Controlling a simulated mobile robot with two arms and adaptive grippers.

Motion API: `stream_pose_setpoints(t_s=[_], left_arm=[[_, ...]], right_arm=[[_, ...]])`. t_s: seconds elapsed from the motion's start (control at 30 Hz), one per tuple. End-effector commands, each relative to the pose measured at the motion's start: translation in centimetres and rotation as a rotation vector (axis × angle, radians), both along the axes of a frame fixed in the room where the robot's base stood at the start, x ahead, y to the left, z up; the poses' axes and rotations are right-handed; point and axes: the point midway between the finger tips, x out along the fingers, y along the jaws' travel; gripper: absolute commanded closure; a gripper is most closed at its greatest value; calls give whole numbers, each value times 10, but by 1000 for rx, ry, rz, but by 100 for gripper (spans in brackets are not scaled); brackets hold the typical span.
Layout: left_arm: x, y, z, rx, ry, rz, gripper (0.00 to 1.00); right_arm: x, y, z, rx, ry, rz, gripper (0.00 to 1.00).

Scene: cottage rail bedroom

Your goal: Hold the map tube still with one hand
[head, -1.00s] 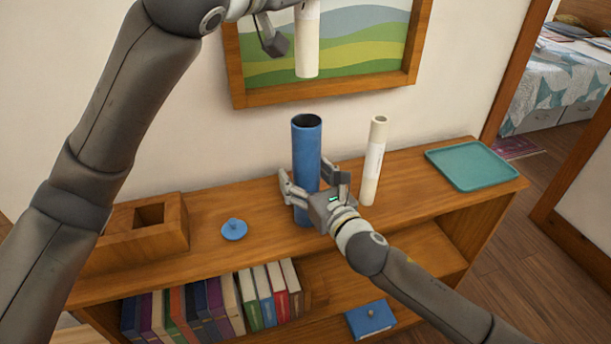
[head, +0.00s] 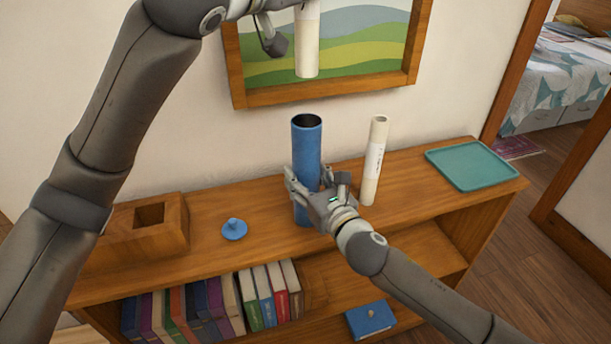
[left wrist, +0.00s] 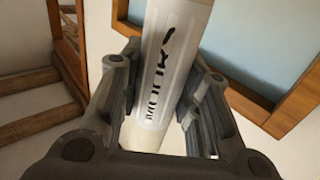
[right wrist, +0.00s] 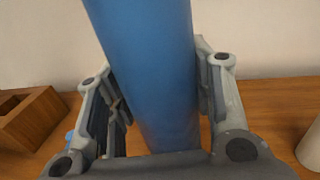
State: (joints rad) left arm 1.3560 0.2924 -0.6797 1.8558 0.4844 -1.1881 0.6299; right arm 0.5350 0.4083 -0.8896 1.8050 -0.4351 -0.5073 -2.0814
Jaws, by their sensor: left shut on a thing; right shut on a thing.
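The map tube is a blue cylinder (head: 306,143) with an open dark top, standing upright on the shelf top. My right gripper (head: 318,188) is shut on the tube around its middle; the right wrist view shows the blue tube (right wrist: 150,70) between both fingers. My left gripper (left wrist: 165,95) is shut on a rolled white map (left wrist: 170,60) with dark lettering. In the head view this roll (head: 307,45) hangs upright above the tube, its lower end apart from the tube's mouth. The left gripper is partly cut off at the head view's top edge.
A second white roll (head: 373,160) stands upright right of the tube. A blue knobbed lid (head: 234,230) lies left of it, near a wooden box (head: 165,240). A teal tray (head: 472,165) lies at the right end. A framed picture (head: 240,95) hangs behind.

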Motion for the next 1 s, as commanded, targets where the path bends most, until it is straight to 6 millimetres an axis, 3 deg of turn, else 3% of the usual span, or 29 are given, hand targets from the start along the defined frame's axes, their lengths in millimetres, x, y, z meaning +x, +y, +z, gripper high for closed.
stream_pose_setpoints(t_s=[0.5, 1.0], left_arm=[[0, 0, -1, 0, 0, 0, 93], [0, 0, -35, 0, 1, -1, 93]], right_arm=[[0, 0, -1, 0, 1, -1, 79], [0, 0, -1, -1, 2, -1, 79]])
